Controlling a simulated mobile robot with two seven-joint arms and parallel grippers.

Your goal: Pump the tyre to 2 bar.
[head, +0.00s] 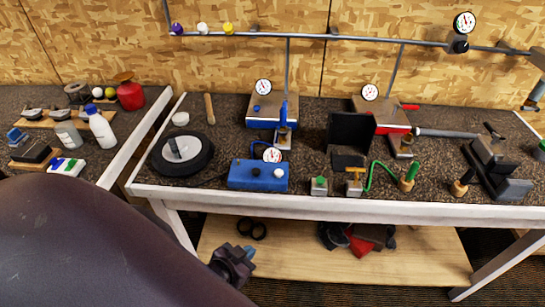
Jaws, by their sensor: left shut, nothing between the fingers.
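The black tyre (166,158) lies flat on the left part of the dark-topped workbench (222,135), with a pale piece showing at its centre. A blue box (245,178) with a dark knob and a white knob sits to its right, near the front edge. A small round gauge (272,155) stands at the back of this box; its reading is too small to tell. A dark line, perhaps a hose, runs between tyre and box. My left gripper (246,262) is shut and empty, low in front of the bench, apart from everything on it. My right gripper is not in view.
Two more gauges (263,86) (370,92) stand on stands at the back. A golf club grip and shaft (447,133) lie toward a dark vice (494,160) at right. A side table (118,155) with bottles stands left. A wooden shelf (300,262) is below.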

